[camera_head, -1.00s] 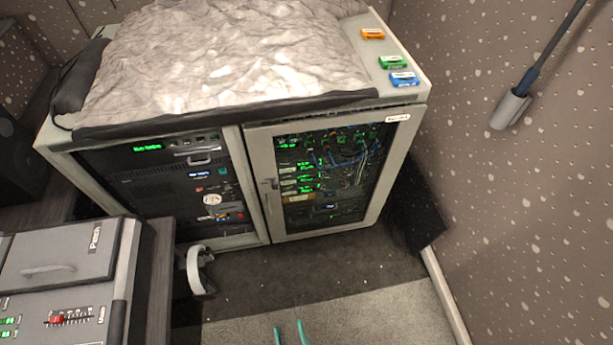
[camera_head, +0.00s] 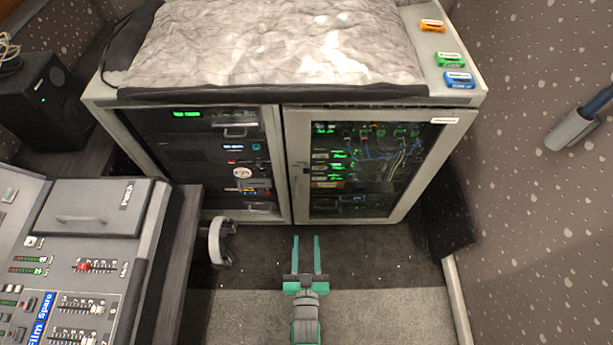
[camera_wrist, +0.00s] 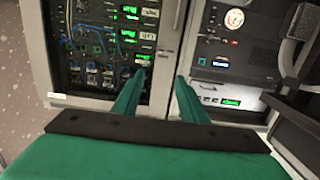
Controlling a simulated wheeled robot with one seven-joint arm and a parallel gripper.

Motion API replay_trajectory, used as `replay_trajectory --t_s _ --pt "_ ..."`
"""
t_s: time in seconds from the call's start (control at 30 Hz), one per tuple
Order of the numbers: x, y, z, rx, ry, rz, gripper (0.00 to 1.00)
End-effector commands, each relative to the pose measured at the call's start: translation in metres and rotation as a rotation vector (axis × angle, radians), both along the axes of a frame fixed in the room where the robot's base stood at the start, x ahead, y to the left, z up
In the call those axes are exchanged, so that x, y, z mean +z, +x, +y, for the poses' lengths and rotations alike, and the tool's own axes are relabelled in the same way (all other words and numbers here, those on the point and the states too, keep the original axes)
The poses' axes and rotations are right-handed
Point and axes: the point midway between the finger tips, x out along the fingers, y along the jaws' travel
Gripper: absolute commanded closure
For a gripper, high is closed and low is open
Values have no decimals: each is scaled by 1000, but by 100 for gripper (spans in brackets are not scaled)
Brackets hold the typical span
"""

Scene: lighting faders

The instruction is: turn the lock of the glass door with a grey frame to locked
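The glass door with a grey frame (camera_head: 448,148) is the right-hand door of the rack cabinet and looks closed. Lit equipment and cables show behind its glass. A small lock or handle piece (camera_head: 305,169) sits on its left frame; its turn position is too small to tell. My gripper (camera_head: 307,238) is open and empty, low in front of the cabinet. In the wrist view the two green fingers (camera_wrist: 157,76) stand apart, with the door's frame (camera_wrist: 167,75) seen between them. I cannot see any contact with the door.
A mixing desk (camera_head: 80,250) stands at the left, with a grey curved piece (camera_head: 221,243) beside it. The left rack bay (camera_head: 200,165) adjoins the door. Colored boxes (camera_head: 450,60) lie on the cabinet top. Floor (camera_head: 385,290) right of my gripper is clear.

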Motion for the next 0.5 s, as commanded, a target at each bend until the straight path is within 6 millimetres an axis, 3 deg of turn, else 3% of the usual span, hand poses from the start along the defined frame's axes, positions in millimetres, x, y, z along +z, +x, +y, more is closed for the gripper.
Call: replay_trajectory --t_s 0.03,0.2,0.33,0.5 --pt "-5 24 1 2 0 -15 61" --pt "-20 90 1 6 -1 -48 61" --pt "-24 128 1 7 -1 -66 61" --pt "-25 155 -1 6 -2 -78 61"
